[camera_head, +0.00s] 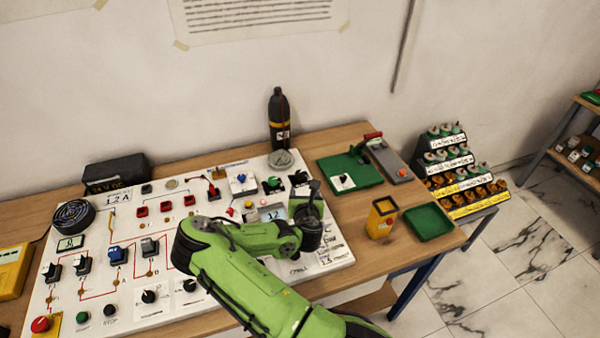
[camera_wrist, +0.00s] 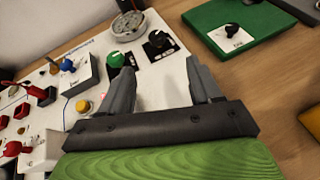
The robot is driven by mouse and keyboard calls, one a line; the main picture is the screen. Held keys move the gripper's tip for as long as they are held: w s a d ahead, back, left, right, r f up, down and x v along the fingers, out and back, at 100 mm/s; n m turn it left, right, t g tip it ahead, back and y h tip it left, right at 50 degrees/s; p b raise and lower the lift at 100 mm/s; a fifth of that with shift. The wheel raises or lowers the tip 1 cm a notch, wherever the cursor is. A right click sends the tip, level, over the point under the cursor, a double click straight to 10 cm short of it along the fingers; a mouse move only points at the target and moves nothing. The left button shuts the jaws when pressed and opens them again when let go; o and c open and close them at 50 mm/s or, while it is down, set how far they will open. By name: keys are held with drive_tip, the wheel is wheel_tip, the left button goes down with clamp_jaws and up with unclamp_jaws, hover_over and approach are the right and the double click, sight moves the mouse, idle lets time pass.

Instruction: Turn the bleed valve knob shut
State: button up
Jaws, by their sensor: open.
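Two knobs stand side by side on the white panel near the round grey gauge (camera_wrist: 130,26): a green one (camera_wrist: 117,60) and a black one (camera_wrist: 157,39) on a dark plate. I cannot read which one is the bleed valve. In the head view the green knob (camera_head: 272,183) and black knob (camera_head: 298,178) are at the panel's back right. My gripper (camera_wrist: 160,70) is open and empty, pointing at the panel. The black knob lies ahead, between the finger directions, apart from the fingertips.
The white panel (camera_head: 130,260) carries many switches, knobs and buttons. A dark bottle (camera_head: 279,120) stands behind the gauge. The green board (camera_head: 340,172), a yellow cup (camera_head: 381,218) and a green tray (camera_head: 430,222) are to the right. Bare wood lies between panel and board.

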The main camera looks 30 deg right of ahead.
sight(300, 174)
drive_tip(key=shift+w+f+n, duration=0.25)
drive_tip(key=shift+w+n, duration=0.1)
drive_tip(key=shift+n, duration=0.35)
drive_tip(key=shift+y, duration=0.3)
drive_tip(key=x, duration=1.5)
drive_tip(key=shift+w+b, duration=0.1)
drive_tip(key=shift+b, duration=0.25)
drive_tip(key=shift+r, duration=0.1)
drive_tip(key=shift+c, duration=0.3)
drive_tip(key=c, duration=1)
